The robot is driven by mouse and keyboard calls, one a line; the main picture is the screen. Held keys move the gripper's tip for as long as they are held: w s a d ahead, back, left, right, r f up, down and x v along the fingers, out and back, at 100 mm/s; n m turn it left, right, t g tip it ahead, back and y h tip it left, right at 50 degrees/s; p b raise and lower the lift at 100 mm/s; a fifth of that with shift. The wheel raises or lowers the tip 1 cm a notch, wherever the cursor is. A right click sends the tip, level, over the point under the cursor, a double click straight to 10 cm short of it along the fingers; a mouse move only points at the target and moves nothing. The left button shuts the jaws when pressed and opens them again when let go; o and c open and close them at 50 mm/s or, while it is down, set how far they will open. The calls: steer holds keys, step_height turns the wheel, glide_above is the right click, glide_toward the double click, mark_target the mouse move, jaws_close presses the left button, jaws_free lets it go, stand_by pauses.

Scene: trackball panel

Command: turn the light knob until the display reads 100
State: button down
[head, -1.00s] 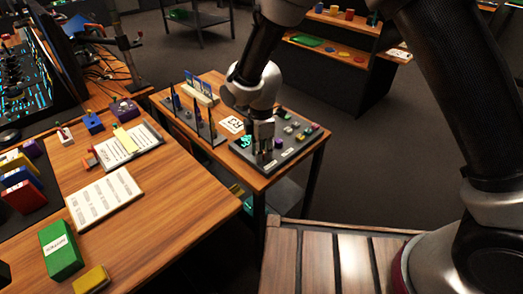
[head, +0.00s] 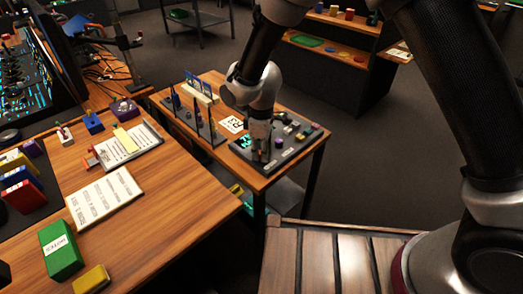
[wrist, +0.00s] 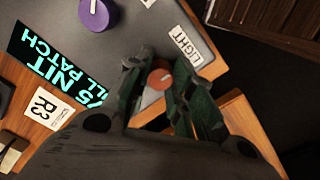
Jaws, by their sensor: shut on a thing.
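The light knob (wrist: 160,78) is orange-red and sits beside the white LIGHT label (wrist: 186,46) in the wrist view. My gripper (wrist: 165,88) is shut on it, one dark finger on each side, and the fingers partly cover it. In the head view my gripper (head: 260,158) points down at the panel (head: 292,150) and hides the knob. The display (wrist: 62,66) shows cyan letters, sideways and cut off, reading something like "NIT" and "ILL PATCH"; no number is legible. It also shows small in the head view (head: 243,142).
A purple knob (wrist: 97,12) sits on the panel near the gripped one. Several coloured controls fill the panel's far right. A wooden desk (head: 170,215) lies at the left.

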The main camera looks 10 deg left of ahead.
steer(key=m, duration=0.4)
steer(key=shift+m, duration=0.3)
steer(key=m, duration=0.3)
steer(key=shift+m, duration=0.4)
steer(key=m, duration=0.4)
steer(key=shift+m, duration=2.1)
steer(key=c, duration=1.2)
jaws_free()
